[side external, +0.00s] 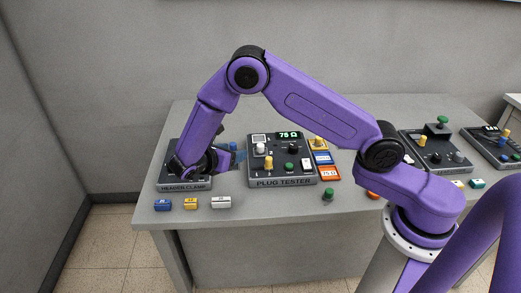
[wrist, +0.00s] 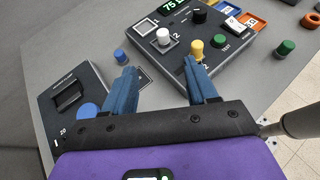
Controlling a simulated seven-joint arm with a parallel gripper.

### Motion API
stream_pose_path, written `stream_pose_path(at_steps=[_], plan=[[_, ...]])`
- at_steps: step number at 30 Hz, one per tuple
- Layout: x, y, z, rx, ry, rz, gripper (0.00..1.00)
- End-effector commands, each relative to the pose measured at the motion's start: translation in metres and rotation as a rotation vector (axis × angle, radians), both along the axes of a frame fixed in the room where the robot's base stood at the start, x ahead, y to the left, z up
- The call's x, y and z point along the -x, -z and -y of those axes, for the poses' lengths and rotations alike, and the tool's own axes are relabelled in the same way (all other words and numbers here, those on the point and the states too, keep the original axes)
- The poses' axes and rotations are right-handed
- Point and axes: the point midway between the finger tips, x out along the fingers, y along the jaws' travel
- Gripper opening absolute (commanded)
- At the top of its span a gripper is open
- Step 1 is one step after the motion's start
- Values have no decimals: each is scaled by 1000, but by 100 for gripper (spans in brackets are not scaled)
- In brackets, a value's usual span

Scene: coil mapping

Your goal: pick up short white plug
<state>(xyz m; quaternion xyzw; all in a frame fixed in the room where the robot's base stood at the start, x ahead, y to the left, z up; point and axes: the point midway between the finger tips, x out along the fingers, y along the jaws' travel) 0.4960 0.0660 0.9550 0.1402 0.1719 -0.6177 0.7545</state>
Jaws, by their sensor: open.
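The short white plug (side external: 261,148) stands upright on the upper left of the plug tester (side external: 283,182). My gripper (side external: 236,156) is just left of the tester, above the table. Its two blue fingers are apart with nothing between them in the wrist view (wrist: 157,67). The tester's display reads 75 Ω. A yellow plug (wrist: 196,47) stands on the tester close to the right fingertip.
A blue plug (wrist: 119,56) stands by the left finger. The header clamp (side external: 184,187) is partly under my gripper. Labelled trays (side external: 329,174) flank the tester.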

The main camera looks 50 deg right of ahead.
Motion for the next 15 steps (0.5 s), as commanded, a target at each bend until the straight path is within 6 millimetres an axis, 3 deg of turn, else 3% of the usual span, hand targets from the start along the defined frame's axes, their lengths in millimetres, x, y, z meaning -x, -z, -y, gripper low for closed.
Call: stream_pose_path(at_steps=[15], plan=[[-15,41,84,-2,5,-3,57]])
